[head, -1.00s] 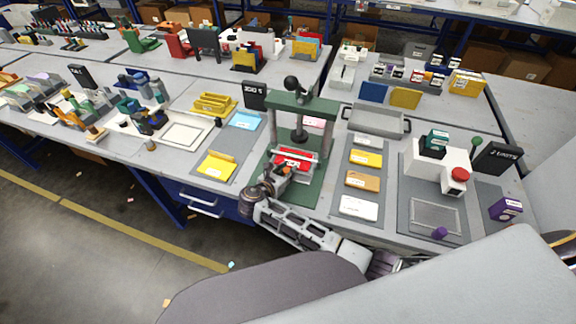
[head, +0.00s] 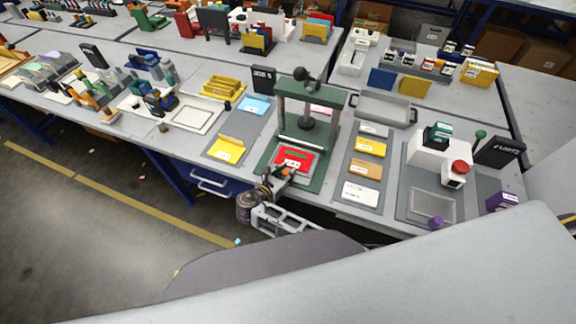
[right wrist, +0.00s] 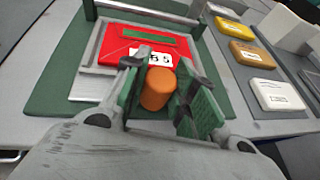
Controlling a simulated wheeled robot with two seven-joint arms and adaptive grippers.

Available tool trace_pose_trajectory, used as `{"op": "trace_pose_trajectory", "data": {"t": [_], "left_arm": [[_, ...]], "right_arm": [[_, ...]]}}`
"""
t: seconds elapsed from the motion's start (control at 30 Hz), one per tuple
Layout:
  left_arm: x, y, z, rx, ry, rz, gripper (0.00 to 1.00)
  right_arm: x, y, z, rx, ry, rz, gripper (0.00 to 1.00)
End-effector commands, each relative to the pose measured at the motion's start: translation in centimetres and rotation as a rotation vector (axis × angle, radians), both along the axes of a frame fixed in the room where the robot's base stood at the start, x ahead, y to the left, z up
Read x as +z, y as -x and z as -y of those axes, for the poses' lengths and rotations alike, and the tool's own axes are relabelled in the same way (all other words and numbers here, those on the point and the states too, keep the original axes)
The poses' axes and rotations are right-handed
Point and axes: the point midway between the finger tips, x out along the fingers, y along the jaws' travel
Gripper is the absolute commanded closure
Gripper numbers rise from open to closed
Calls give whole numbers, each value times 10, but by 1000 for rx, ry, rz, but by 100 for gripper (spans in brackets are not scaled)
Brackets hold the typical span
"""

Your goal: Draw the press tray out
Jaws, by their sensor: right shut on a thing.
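The green press (head: 311,88) stands at the front of the bench, with a dark ball on top. Its grey tray (right wrist: 92,84) carries a red plate (head: 296,157) with a white label and a green strip. The red plate also shows in the right wrist view (right wrist: 118,45). The tray lies on the green base, in front of the press's crossbar. My right gripper (head: 284,173) is shut on the tray's orange knob (right wrist: 158,88), with a green-padded finger on each side of it. My left gripper is not in view.
Right of the press, a grey mat (head: 345,190) holds several coloured blocks. Left of it lie a yellow folder (head: 226,149) and a blue card (head: 256,105). A blue drawer (head: 215,183) hangs below the bench edge. Open floor lies in front.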

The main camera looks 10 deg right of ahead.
Motion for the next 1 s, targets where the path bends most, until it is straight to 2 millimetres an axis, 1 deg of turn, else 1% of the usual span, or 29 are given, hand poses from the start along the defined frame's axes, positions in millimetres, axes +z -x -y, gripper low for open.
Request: {"op": "trace_pose_trajectory", "data": {"t": [0.03, 0.13, 0.47, 0.5, 0.63, 1.0], "left_arm": [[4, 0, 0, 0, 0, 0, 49], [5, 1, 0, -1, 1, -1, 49], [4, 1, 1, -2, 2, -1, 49], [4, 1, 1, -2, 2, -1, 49], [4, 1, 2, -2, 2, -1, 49], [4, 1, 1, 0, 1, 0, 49]], "right_arm": [[1, 3, -2, 1, -1, -3, 100], [1, 6, -4, 0, -1, -2, 100], [-1, 8, -6, 1, -2, -3, 100], [-1, 8, -6, 1, -2, -3, 68], [-1, 8, -5, 1, -2, -2, 51], [1, 6, -4, 1, 0, 0, 51]]}}
